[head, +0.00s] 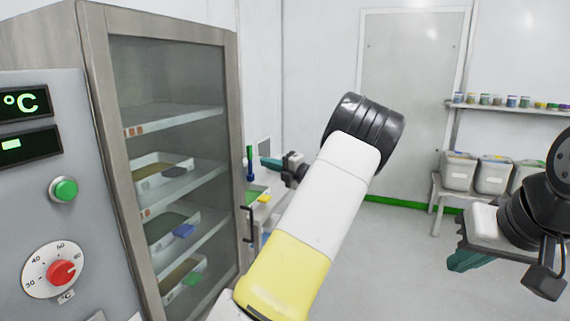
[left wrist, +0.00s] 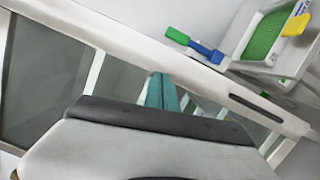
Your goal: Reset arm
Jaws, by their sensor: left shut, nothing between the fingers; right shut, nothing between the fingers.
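The cabinet shelves hold trays of material. A control panel (head: 40,180) with a red dial stands at left. A green and blue tool (left wrist: 195,45) and a tray with green mesh (left wrist: 268,40) are near my left gripper. Grey bins (head: 458,172) stand at right; the middle floor is clear.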

